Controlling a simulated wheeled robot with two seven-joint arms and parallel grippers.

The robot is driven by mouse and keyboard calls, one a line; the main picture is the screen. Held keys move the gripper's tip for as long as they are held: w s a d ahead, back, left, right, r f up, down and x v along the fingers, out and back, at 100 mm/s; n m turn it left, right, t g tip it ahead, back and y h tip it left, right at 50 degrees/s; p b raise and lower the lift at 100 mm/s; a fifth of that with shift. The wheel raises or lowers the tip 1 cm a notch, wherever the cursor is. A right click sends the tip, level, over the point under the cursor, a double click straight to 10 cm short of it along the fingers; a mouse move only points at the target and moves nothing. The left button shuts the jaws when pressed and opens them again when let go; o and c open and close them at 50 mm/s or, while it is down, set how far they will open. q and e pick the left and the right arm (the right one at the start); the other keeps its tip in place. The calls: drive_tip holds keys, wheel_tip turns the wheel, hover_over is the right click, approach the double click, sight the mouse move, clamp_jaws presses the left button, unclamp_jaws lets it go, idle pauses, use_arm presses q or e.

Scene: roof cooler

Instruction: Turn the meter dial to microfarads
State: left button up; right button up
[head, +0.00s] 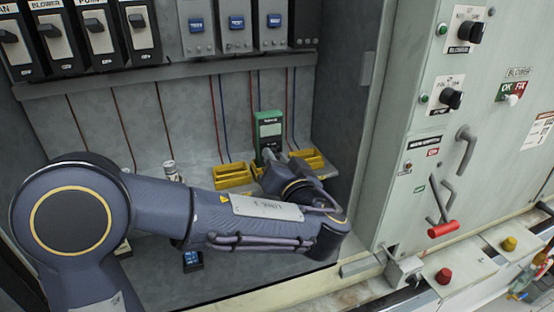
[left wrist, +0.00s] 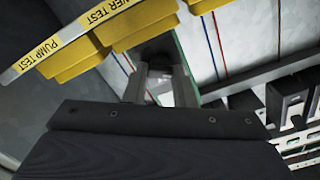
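The green meter (head: 268,128) with a small display stands upright on the shelf at the back of the cabinet. My left gripper (head: 270,156) reaches in front of the meter's lower part and hides its dial. In the left wrist view, a green edge of the meter (left wrist: 183,62) shows beyond the fingers of my left gripper (left wrist: 160,88). The fingertips stand a small gap apart, close to the meter. A pale patch shows between them, and I cannot tell whether they grip the dial. The dial's setting is not visible. My right gripper is not in view.
Yellow bins (head: 232,175) stand beside my left gripper, and labelled yellow bins (left wrist: 75,58) hang close in the left wrist view. A small cylinder (head: 170,170) stands on the shelf at left. The switch panel with a red-handled lever (head: 442,230) is at right.

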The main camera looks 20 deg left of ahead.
use_arm(q)
drive_tip(key=shift+c, duration=0.8)
drive_tip(key=shift+f+m+b, duration=0.15)
drive_tip(key=shift+m+b, duration=0.35)
drive_tip(key=shift+m, duration=11.3)
